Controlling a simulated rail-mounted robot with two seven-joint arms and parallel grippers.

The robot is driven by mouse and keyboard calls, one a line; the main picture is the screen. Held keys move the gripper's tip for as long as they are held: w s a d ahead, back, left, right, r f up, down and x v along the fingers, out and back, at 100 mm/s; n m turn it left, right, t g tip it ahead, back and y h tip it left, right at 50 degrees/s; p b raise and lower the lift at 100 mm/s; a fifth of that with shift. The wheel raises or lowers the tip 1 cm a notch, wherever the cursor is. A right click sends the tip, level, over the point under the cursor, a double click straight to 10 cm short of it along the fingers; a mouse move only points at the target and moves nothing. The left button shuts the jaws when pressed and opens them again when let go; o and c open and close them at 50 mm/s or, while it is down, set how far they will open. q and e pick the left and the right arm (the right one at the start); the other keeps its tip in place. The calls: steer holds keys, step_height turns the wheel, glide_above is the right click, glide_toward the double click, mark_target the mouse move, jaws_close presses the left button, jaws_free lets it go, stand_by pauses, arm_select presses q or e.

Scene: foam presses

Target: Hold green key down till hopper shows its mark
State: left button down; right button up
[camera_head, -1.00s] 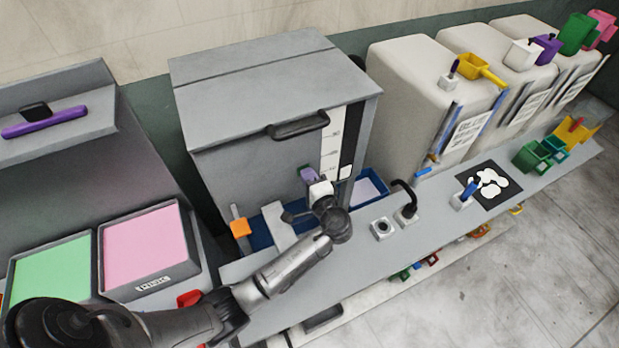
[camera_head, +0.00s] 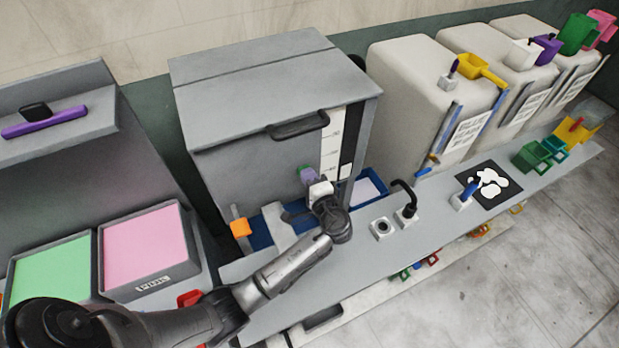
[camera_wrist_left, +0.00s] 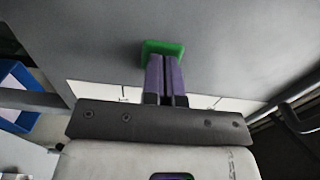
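The grey hopper (camera_head: 240,150) is a large box with a dark handle on its upper front. A white scale strip (camera_head: 333,145) with small marks runs down its front right, beside a dark strip with a pale patch low on it. The green key (camera_head: 302,168) is on the hopper's front; the left wrist view shows it as a green block (camera_wrist_left: 163,46). My left gripper (camera_head: 308,176) is at the key, its purple fingers (camera_wrist_left: 165,75) together with nothing between them. Their tips meet the key's lower edge; how far it is pressed I cannot tell. My right gripper is out of view.
A blue tray (camera_head: 370,188) and an orange-tipped lever (camera_head: 240,228) are near the hopper's base. A black hooked handle (camera_head: 405,197) stands on the grey bench. Pale bins (camera_head: 410,90) stand to the right, and pink and green panels (camera_head: 145,248) to the left.

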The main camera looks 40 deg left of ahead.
arm_select(q)
steer(key=shift+a, duration=0.3)
steer(key=b+v, duration=0.2)
steer(key=v, duration=1.2)
steer(key=shift+d+b, duration=0.3)
steer(key=shift+d, duration=0.05)
steer(key=shift+w, duration=0.1)
stand_by(0.4)
